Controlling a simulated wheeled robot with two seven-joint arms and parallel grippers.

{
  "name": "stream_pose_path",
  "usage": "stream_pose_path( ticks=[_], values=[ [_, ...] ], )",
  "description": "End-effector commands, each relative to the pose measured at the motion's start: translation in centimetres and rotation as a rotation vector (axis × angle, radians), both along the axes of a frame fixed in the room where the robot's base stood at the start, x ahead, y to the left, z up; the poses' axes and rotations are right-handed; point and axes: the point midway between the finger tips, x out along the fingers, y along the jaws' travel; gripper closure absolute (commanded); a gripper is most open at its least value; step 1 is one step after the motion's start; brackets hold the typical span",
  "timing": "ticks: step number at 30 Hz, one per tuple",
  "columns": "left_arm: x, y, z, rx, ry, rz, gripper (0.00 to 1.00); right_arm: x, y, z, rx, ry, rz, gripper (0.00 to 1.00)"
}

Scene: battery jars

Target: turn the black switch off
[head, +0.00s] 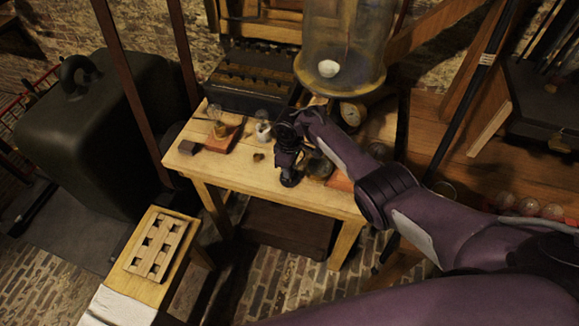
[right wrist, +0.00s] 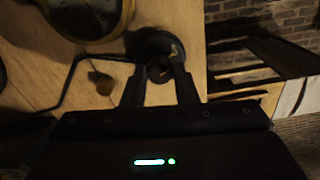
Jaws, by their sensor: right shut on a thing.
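My right gripper (head: 289,176) reaches down to the front part of the wooden table. In the right wrist view its two fingers (right wrist: 158,72) are closed on the black switch (right wrist: 150,44), a dark round piece near the table's edge. The fingers cover part of the switch, and its lever position is too dark to tell. In the head view the gripper hides most of the switch. My left gripper is not in view.
A large glass jar (head: 340,45) and a black case (head: 250,78) are at the back. A slotted wooden rack (head: 157,245) sits front left.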

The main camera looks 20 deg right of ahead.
Motion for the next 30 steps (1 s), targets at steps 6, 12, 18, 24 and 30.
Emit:
stream_pose_path(
  ticks=[6,12,18,24,30],
  values=[
    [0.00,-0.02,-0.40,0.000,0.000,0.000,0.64,-0.01,-0.13,-0.10,-0.001,0.001,0.169,0.97],
    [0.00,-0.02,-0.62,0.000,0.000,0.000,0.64,-0.01,-0.13,-0.09,-0.002,0.001,0.280,0.97],
    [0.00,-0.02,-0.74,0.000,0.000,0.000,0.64,0.00,-0.11,-0.04,-0.001,0.001,0.343,0.97],
    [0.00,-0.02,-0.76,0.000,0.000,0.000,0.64,-0.01,-0.10,-0.02,-0.001,0.001,0.366,0.97],
    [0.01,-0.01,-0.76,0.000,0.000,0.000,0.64,-0.01,-0.10,-0.01,-0.001,0.001,0.369,0.97]
  ],
)
